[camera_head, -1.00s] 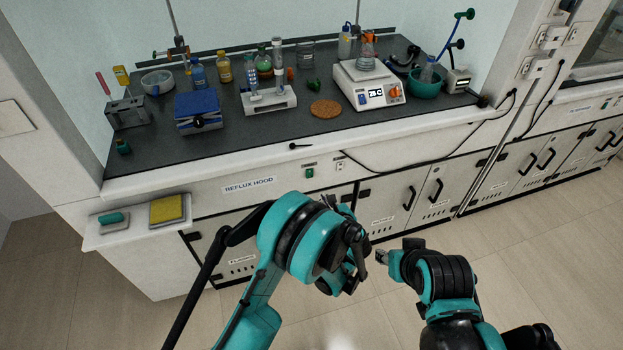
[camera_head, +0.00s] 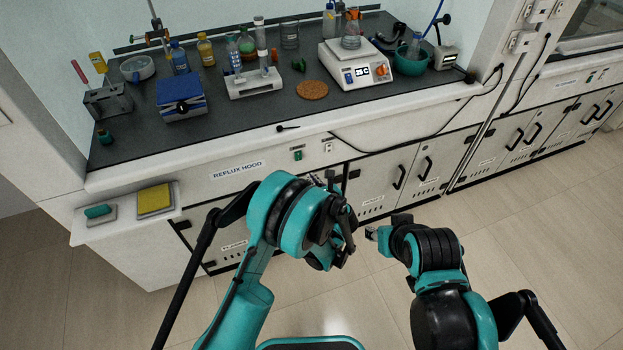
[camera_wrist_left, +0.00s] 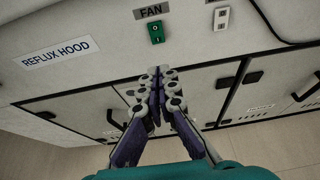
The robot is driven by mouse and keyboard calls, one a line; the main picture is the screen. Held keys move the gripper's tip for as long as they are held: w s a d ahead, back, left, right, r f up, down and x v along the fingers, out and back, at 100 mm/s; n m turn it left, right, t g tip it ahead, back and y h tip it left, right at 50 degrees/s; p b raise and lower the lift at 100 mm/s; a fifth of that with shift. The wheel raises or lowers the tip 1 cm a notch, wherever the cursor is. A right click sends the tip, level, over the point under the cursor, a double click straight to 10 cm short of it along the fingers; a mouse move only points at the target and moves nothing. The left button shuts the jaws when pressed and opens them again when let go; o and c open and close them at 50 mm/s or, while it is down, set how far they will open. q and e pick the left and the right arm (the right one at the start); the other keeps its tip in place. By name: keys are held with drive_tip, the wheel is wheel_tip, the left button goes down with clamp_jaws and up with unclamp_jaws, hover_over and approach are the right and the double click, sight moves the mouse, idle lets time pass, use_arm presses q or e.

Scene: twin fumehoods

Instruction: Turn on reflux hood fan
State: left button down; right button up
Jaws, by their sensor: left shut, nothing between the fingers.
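The green fan switch (camera_head: 298,155) sits on the white front panel below the bench edge, right of the REFLUX HOOD label (camera_head: 238,169). In the left wrist view the switch (camera_wrist_left: 156,32) is under a grey FAN label (camera_wrist_left: 151,11). My left gripper (camera_wrist_left: 154,75) is shut and empty, its fingertips just below the switch and apart from it in that picture. In the head view the left gripper (camera_head: 328,180) is partly hidden by its own arm. My right gripper (camera_head: 371,233) is low at the right, over the floor; its fingers are too small to judge.
A white socket plate (camera_wrist_left: 221,18) is right of the switch, with a black cable (camera_head: 400,150) along the panel. Cabinet doors with black handles (camera_head: 398,177) lie below.

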use_arm(q)
drive_tip(key=b, duration=0.3)
approach(299, 160)
drive_tip(key=x, duration=0.5)
drive_tip(key=shift+w+f, duration=0.1)
drive_tip(key=shift+f, duration=0.35)
drive_tip(key=shift+w+a, duration=0.2)
drive_tip(key=shift+w, duration=0.4)
drive_tip(key=shift+w+a+f, duration=0.1)
drive_tip(key=shift+w, duration=0.2)
